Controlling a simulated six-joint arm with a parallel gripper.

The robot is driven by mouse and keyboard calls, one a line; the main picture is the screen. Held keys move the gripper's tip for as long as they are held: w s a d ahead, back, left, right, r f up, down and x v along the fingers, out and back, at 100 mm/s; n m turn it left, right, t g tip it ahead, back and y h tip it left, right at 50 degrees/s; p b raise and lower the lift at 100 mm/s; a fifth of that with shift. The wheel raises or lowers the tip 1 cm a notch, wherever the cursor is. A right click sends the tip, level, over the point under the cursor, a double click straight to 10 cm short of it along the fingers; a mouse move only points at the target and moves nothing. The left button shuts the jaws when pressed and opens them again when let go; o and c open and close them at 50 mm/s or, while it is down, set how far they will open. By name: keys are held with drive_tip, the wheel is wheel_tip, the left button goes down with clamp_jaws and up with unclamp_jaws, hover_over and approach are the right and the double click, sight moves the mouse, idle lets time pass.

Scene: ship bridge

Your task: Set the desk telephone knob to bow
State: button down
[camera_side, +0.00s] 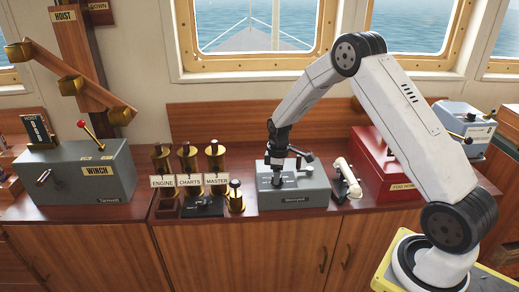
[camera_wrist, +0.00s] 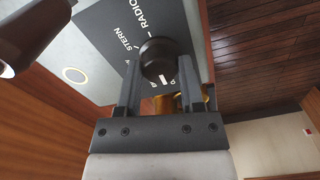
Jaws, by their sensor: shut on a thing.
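The desk telephone is a grey box (camera_side: 302,193) on the wooden counter, below my arm. Its dark panel (camera_wrist: 105,35) fills the upper left of the wrist view. The round black knob (camera_wrist: 158,58) sits on that panel between my fingers. My gripper (camera_side: 277,180) points down onto the box and is shut on the knob, one finger on each side; it also shows in the wrist view (camera_wrist: 159,76). RADIO and STERN read beside the knob. Other labels are partly hidden by the knob and fingers. A short white mark shows at the knob's lower edge; which label it faces is unclear.
A white handset (camera_side: 346,180) on a dark stand is right of the box, then a red box (camera_side: 385,165). Brass whistles with ENGINE, CHARTS and MASTER labels (camera_side: 190,181) stand left. The grey winch box (camera_side: 80,180) is farther left.

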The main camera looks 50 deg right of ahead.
drive_tip(key=shift+m, duration=0.4)
drive_tip(key=m, duration=1.2)
drive_tip(key=shift+m, duration=0.3)
drive_tip(key=m, duration=0.4)
drive_tip(key=shift+r, duration=0.1)
drive_tip(key=shift+c, duration=1.1)
unclamp_jaws()
